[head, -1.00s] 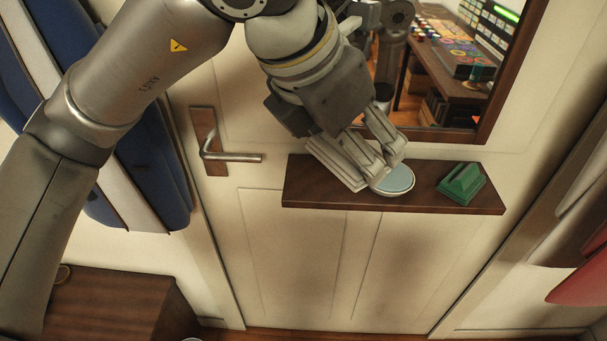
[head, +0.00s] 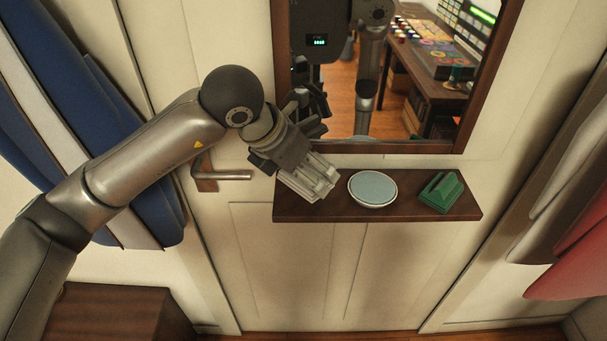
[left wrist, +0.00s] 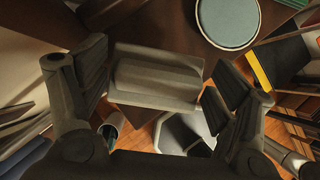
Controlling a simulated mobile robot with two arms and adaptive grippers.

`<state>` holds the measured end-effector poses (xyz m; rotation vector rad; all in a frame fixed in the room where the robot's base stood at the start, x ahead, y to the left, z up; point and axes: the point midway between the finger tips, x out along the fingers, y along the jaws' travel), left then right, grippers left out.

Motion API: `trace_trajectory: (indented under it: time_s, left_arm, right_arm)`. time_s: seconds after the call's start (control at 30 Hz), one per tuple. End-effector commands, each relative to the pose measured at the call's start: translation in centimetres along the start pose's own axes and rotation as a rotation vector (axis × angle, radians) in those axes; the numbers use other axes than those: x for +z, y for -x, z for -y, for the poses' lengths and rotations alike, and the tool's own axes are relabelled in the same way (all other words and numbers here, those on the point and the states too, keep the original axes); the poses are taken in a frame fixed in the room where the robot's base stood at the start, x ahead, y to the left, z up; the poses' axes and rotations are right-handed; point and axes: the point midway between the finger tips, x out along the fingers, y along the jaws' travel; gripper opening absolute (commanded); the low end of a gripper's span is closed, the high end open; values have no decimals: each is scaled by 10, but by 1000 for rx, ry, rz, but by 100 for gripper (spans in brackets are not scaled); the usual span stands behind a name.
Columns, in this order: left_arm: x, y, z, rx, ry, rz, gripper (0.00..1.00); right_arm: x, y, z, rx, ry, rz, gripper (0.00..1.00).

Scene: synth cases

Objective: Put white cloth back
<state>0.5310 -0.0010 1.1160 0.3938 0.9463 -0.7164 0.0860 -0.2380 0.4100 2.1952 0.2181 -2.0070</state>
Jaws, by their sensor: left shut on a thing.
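The white cloth (left wrist: 155,78) shows in the left wrist view as a pale, block-like piece with a raised ridge, between my two fingers. My left gripper (head: 312,187) is shut on it at the left end of the dark wooden shelf (head: 340,210). In the head view the fingers cover most of the cloth, and I cannot tell whether it touches the shelf. A green piece (head: 441,191) of similar ridged form sits at the shelf's right end. My right gripper is out of view.
A round pale dish with a blue-grey top (head: 373,188) stands mid-shelf, just right of my gripper; it also shows in the left wrist view (left wrist: 228,20). A mirror (head: 400,148) hangs above the shelf. A door handle (head: 225,176) is close on the left. Blue garments hang further left.

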Motion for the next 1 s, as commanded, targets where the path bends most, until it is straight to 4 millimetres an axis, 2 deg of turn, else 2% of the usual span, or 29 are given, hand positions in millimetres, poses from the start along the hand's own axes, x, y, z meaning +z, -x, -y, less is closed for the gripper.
trace_trajectory:
  time_s: [0.2,0.4,0.77,0.8,0.9,1.0]
  left_arm:
    - [-2,-15,-10,1,2,-3,64]
    - [-18,-37,-8,1,0,-1,64]
    - [-20,-42,-8,1,-1,1,64]
    - [-20,-41,-8,1,-1,1,86]
    - [-19,-40,-8,1,-1,0,98]
    - [-19,-40,-8,1,0,0,100]
  right_arm:
    - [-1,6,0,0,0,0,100]
    - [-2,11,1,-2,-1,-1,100]
    - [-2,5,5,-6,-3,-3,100]
    - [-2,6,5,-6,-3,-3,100]
    - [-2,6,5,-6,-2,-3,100]
    - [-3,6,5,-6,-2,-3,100]
